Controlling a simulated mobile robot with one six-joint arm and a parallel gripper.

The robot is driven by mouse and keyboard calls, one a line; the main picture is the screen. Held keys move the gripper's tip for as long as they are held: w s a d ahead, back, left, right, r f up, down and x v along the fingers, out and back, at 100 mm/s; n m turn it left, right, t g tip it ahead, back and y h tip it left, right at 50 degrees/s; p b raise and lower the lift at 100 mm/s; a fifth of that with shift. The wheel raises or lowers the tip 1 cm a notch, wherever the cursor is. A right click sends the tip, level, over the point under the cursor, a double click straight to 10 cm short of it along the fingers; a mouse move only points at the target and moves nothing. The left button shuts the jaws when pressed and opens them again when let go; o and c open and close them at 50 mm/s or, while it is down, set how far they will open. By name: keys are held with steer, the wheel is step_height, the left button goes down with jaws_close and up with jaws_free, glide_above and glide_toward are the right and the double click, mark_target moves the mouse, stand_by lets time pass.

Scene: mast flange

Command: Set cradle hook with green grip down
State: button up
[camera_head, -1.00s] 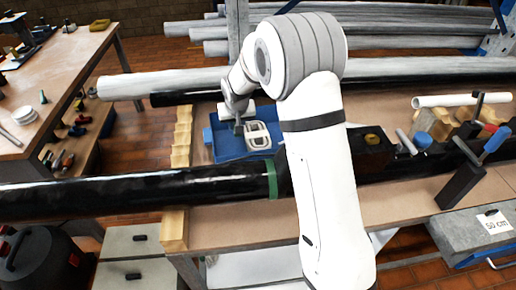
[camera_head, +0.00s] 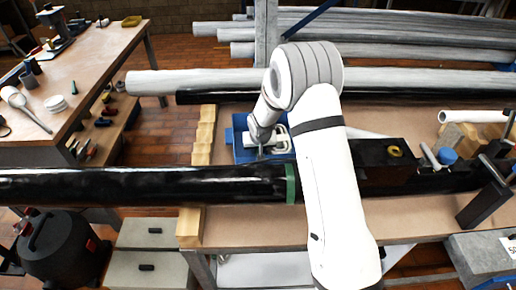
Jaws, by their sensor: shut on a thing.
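My gripper (camera_head: 262,151) is low over the blue tray (camera_head: 239,150), just behind the black pipe. It is small in view and partly covered by my wrist. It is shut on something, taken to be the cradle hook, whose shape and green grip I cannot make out. Pale loop-shaped pieces (camera_head: 281,140) lie in the tray, beside the gripper on its right. I cannot tell whether the held thing touches the tray.
The long black pipe (camera_head: 130,187) with a green band (camera_head: 290,183) runs across in front of the tray. Wooden blocks (camera_head: 203,140) stand left of the tray. A black clamp block (camera_head: 385,165) is right of my arm. Bare bench (camera_head: 245,225) lies in front of the pipe.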

steer(key=shift+f, duration=0.2)
steer(key=o, duration=0.7)
steer(key=shift+r, duration=0.1)
steer(key=shift+r, duration=0.2)
steer(key=b+v, duration=0.1)
steer(key=v, duration=1)
steer(key=shift+s+r, duration=0.15)
steer(key=shift+r, duration=0.25)
